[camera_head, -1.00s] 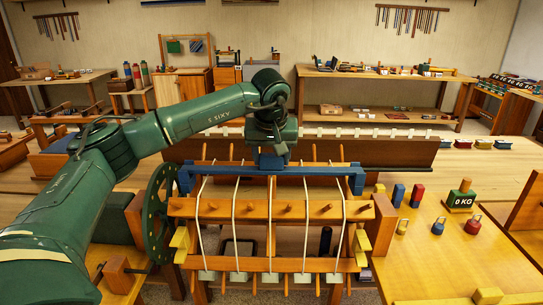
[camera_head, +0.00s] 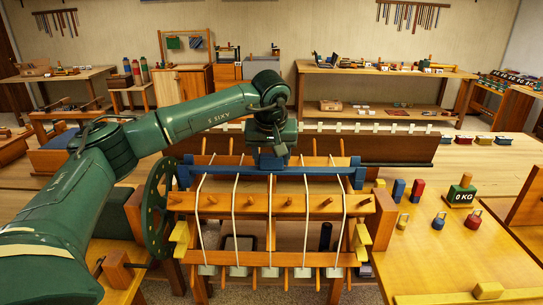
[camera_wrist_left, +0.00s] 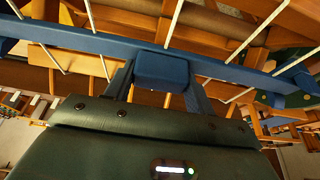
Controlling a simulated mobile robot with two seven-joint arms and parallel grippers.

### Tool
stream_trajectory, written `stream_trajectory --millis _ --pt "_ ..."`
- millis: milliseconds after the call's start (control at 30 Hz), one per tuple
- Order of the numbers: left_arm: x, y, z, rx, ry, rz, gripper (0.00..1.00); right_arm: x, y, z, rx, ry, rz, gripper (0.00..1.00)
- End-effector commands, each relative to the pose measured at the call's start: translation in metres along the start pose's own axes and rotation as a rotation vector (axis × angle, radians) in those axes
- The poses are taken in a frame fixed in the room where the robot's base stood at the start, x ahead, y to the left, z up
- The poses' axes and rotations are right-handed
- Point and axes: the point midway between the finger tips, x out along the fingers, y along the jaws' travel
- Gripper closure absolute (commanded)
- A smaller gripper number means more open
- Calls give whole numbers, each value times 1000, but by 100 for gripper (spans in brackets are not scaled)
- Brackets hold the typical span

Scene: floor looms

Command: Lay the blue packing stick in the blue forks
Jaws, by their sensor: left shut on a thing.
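The blue forks stand at the two sides of the loom, the left one (camera_head: 184,174) and the right one (camera_head: 357,175). The stick's ends are at the forks; I cannot tell whether they rest fully in them. My right gripper is not in view.
The loom's front beam (camera_head: 290,204) carries wooden pegs and cords with pale weights. A green wheel (camera_head: 158,210) stands at its left.

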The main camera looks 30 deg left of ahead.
Motion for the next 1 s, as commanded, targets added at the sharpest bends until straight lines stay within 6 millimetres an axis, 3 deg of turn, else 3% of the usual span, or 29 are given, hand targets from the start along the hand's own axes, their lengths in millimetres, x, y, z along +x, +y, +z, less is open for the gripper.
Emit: stream_trajectory --millis 267,300,600,1000 --pt "-1 0 0 -1 1 1 70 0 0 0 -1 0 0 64" --pt "-1 0 0 -1 1 1 45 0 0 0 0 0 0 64" --pt "0 0 0 0 1 1 20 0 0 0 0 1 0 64" --pt "0 0 0 0 0 0 20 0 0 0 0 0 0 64"
